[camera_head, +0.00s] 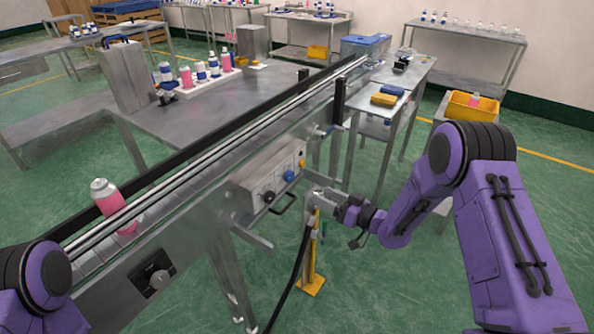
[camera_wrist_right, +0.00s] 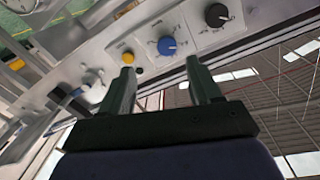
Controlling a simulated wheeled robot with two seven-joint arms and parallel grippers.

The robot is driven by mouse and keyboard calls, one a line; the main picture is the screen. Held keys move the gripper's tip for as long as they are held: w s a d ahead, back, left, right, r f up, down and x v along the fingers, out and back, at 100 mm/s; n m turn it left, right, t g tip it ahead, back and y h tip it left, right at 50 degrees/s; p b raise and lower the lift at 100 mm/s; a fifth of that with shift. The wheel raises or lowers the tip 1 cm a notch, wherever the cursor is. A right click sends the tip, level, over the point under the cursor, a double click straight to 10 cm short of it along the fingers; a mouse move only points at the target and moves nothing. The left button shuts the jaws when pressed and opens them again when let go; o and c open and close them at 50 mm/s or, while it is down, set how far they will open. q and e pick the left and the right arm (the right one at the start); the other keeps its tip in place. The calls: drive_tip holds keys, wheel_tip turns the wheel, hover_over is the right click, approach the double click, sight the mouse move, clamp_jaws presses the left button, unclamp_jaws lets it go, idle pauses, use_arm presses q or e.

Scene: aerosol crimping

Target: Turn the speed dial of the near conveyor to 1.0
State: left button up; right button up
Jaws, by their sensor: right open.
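The near conveyor (camera_head: 190,225) runs diagonally across the head view. Its grey control box (camera_head: 262,180) carries a black dial (camera_head: 268,197), a blue dial (camera_head: 289,176) and a yellow button (camera_head: 302,163). In the right wrist view the blue dial (camera_wrist_right: 166,46) has marks around it, the black dial (camera_wrist_right: 217,15) is up and to the right, and the yellow button (camera_wrist_right: 128,58) is to the left. I cannot read the dial settings. My right gripper (camera_head: 314,196) is open and empty, apart from the box; its fingers (camera_wrist_right: 160,66) point toward the blue dial. My left gripper is out of view.
A pink can (camera_head: 111,198) stands on the conveyor at the left. A yellow stand (camera_head: 309,255) rises near my right gripper. A yellow bin (camera_head: 462,107) is farther right.

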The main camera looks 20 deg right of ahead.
sight(291, 178)
drive_tip(key=shift+n+y, duration=0.4)
drive_tip(key=shift+n, duration=0.1)
drive_tip(key=x, duration=0.3)
drive_tip(key=p+x, duration=0.1)
drive_tip(key=x, duration=0.3)
drive_tip(key=r+p+x, duration=0.1)
drive_tip(key=x, duration=0.3)
drive_tip(key=shift+r, duration=0.1)
drive_tip(key=shift+s, duration=0.1)
drive_tip(key=c, duration=1)
